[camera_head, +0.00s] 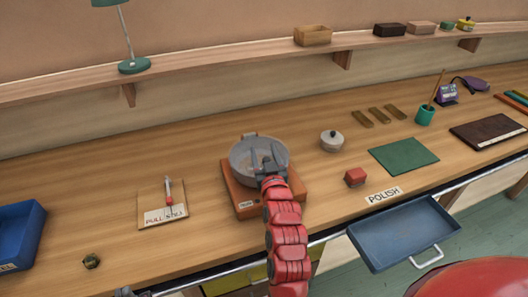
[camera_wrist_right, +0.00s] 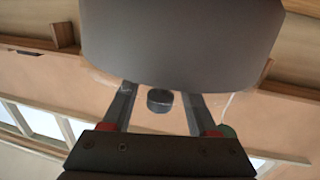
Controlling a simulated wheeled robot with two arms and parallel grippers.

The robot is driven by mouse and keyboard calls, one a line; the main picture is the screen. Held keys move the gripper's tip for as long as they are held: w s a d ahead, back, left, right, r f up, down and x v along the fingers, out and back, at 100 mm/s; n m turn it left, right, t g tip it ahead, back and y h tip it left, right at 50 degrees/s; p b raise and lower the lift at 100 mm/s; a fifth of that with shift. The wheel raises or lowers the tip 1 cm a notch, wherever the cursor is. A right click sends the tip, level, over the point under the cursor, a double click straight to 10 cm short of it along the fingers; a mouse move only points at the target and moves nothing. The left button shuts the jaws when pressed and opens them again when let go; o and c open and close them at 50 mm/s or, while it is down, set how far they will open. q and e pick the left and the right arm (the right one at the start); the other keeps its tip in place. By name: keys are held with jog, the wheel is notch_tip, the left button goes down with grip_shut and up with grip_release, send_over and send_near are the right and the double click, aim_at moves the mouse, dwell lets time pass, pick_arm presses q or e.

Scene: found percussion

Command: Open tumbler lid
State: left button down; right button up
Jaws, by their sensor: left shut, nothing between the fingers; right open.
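The tumbler (camera_head: 250,152) is a round grey drum with a grey lid, sitting on an orange-brown base (camera_head: 240,200) in the middle of the bench. A small tab stands up at its back edge. My right gripper (camera_head: 265,160) is over the front part of the lid, its fingers open. In the right wrist view, the grey drum or lid (camera_wrist_right: 180,40) fills the top. A short dark round knob (camera_wrist_right: 160,100) shows between the two open fingers (camera_wrist_right: 158,112); I cannot tell whether they touch it. Only the tip of my left gripper (camera_head: 124,292) shows at the bottom edge, shut and empty.
A pull-card with a red-handled tool (camera_head: 168,195) lies left of the tumbler. A blue bin (camera_head: 20,235) is at far left. A blue drawer (camera_head: 400,235) hangs open in front.

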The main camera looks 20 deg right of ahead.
grip_shut()
dwell(1.4)
